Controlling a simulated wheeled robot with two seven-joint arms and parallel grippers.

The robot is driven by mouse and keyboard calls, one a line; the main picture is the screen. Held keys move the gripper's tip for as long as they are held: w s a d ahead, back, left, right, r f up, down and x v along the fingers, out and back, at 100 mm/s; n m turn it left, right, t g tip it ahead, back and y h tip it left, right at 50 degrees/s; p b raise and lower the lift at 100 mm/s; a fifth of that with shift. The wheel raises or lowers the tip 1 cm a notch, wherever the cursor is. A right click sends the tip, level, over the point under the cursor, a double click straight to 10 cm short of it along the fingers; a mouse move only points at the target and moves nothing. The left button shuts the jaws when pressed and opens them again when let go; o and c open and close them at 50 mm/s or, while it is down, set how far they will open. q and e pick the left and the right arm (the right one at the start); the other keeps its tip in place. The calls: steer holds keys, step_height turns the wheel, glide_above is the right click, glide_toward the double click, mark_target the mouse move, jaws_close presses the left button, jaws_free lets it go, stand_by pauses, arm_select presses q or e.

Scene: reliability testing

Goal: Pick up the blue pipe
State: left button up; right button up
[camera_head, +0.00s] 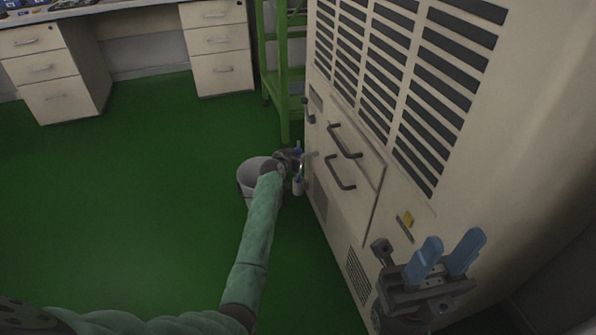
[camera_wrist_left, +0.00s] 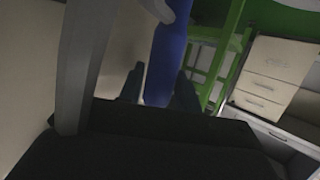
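The blue pipe (camera_wrist_left: 168,55) stands in the left wrist view between the two dark fingertips of my left gripper (camera_wrist_left: 160,90), close to both. I cannot tell whether the fingers press on it. In the head view my left gripper (camera_head: 290,160) is at the cabinet's lower front edge. A small blue and white piece (camera_head: 298,186) shows just below it, perhaps part of the pipe; the rest is hidden there. My right gripper (camera_head: 446,254), with blue fingers spread apart, is open and empty at the lower right.
A tall beige cabinet (camera_head: 375,185) with vents and dark handles (camera_head: 342,172) stands beside both grippers. A pale bucket (camera_head: 247,178) is on the green floor (camera_head: 150,210) behind my left wrist. A green rack (camera_head: 284,95) and drawers (camera_head: 218,45) stand farther back. The floor on the left is clear.

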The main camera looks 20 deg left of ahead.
arm_select(q)
jaws_close()
steer(key=shift+r, duration=0.1)
